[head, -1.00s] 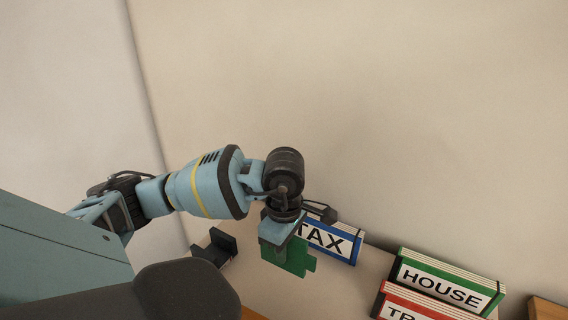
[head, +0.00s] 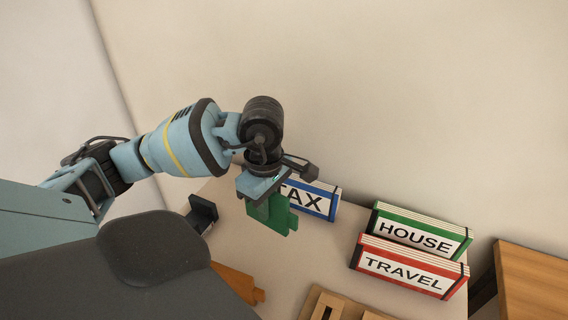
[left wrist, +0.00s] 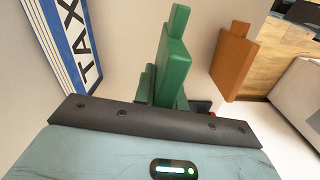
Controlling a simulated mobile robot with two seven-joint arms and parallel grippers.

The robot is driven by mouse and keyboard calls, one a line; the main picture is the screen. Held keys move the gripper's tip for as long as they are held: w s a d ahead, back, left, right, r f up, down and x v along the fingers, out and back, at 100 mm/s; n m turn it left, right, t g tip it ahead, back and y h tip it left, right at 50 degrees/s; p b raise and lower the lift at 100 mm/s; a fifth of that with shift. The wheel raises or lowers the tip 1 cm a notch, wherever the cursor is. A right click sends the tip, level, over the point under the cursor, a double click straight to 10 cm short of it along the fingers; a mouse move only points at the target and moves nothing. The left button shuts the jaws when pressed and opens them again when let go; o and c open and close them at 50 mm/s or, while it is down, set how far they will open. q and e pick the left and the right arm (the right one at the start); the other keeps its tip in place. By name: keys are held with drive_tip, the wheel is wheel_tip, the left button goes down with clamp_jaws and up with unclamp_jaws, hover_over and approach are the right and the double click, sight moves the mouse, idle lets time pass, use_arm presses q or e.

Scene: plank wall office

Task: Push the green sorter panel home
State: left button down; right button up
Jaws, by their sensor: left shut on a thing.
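The green sorter panel (head: 280,218) is in the grip of my left gripper (head: 262,190), above the table in front of the TAX binder. In the left wrist view the green panel (left wrist: 173,72) stands out beyond the gripper's edge, with a narrow tab at its end. The jaws are shut on it; the fingertips are largely hidden. A wooden base with a dark slot (head: 328,307) shows at the bottom edge of the head view, partly cut off and apart from the panel. My right gripper is not in view.
The blue TAX binder (head: 318,200) stands behind the gripper. The HOUSE (head: 415,235) and TRAVEL (head: 405,270) binders stand to the right. An orange panel (head: 240,284) lies near the front, and a black stand (head: 202,213) is at left. The table middle (head: 315,250) is clear.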

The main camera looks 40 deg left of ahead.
use_arm(q)
drive_tip(key=s+d+m, duration=0.3)
drive_tip(key=d+m, duration=0.9)
drive_tip(key=m, duration=0.7)
drive_tip(key=shift+f+m, duration=0.4)
drive_tip(key=shift+f, duration=0.05)
drive_tip(key=shift+s, duration=0.1)
